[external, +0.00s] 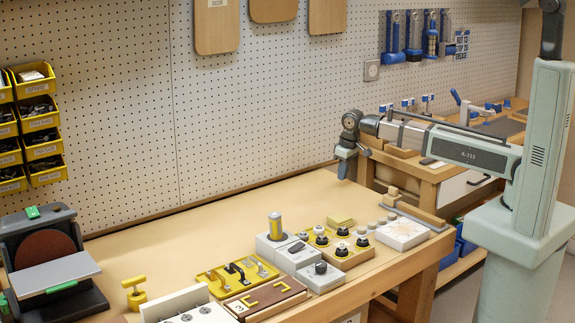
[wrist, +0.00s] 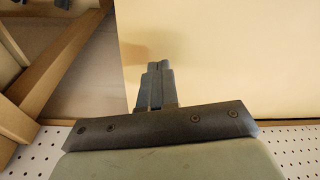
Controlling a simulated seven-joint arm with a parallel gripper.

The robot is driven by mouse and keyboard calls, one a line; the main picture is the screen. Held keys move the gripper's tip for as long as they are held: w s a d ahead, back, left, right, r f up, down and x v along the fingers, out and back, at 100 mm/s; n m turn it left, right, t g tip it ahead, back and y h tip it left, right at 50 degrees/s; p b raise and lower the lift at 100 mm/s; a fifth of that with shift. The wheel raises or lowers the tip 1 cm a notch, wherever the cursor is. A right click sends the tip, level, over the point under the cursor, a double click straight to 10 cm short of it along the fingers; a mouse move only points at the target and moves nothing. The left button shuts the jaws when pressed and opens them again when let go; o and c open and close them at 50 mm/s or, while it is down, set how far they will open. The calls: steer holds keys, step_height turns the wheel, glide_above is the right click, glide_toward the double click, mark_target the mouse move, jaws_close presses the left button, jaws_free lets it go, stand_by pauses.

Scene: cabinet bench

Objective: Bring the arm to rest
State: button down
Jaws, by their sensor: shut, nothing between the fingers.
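My gripper (external: 343,168) hangs from the arm's end at the right side of the bench in the external view, above the bench's right end and apart from the objects on it. The fingers point down. In the wrist view the two fingers of my gripper (wrist: 155,66) lie together with nothing between them. The pale bench top (wrist: 225,60) lies beneath them there, with its edge to the left.
A sander (external: 45,262) stands at left. A pegboard (external: 120,110) rises behind. The bench's back middle is clear.

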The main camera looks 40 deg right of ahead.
steer(key=s+d+f+m, duration=0.2)
steer(key=s+d+f, duration=0.15)
steer(key=d, duration=0.65)
steer(key=s+d+f+m+g, duration=0.15)
steer(key=s+f, duration=0.35)
steer(key=f, duration=0.6)
steer(key=s+d+f+g+h, duration=0.1)
steer(key=s+d+f+g, duration=0.15)
steer(key=s+f, duration=0.6)
steer(key=s+d+f+g, duration=0.1)
steer(key=s+d+f, duration=0.15)
steer(key=f, duration=1.05)
steer(key=s+d+f+m+g, duration=0.1)
steer(key=s+d+f+g, duration=0.25)
steer(key=s+f, duration=0.95)
steer(key=s+d+r+n, duration=0.1)
steer(key=s+d+r, duration=0.3)
steer(key=s+r, duration=0.3)
steer(key=shift+s+d+r, duration=0.2)
steer(key=shift+s+d, duration=0.2)
steer(key=shift+s, duration=0.25)
steer(key=shift+a, duration=0.1)
